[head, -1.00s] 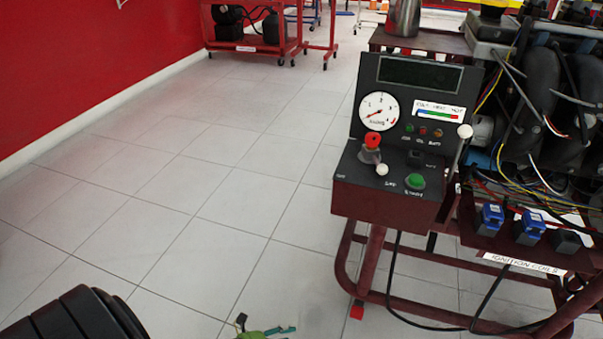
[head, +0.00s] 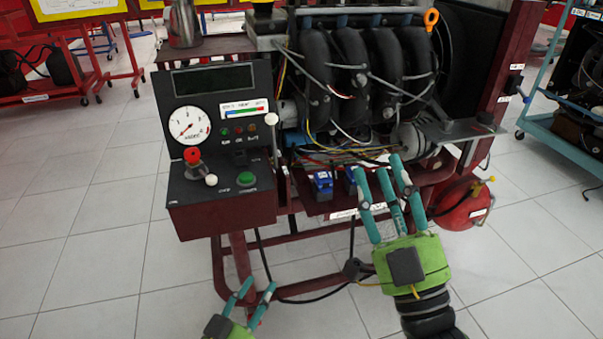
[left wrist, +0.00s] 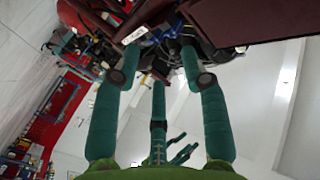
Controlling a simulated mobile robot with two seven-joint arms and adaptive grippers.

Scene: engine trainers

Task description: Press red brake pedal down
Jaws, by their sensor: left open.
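A red knob on a short lever (head: 192,155) stands on the control box (head: 220,222) of the engine trainer. It is the only red control I can make out; no foot pedal shows clearly. My left gripper (head: 257,288) is open and empty, low in front of the stand, below and right of the box and apart from the knob. In the left wrist view its teal fingers (left wrist: 159,55) are spread, with nothing between them. My right gripper (head: 380,168) is open, its fingers spread in front of the blue ignition coils, right of the box.
The engine (head: 360,70) sits on a dark red tubular stand. A white-tipped lever (head: 271,120) rises at the box's right side. A red tank (head: 462,205) is at the right, near a blue cart (head: 560,120). Tiled floor (head: 95,250) is free at the left.

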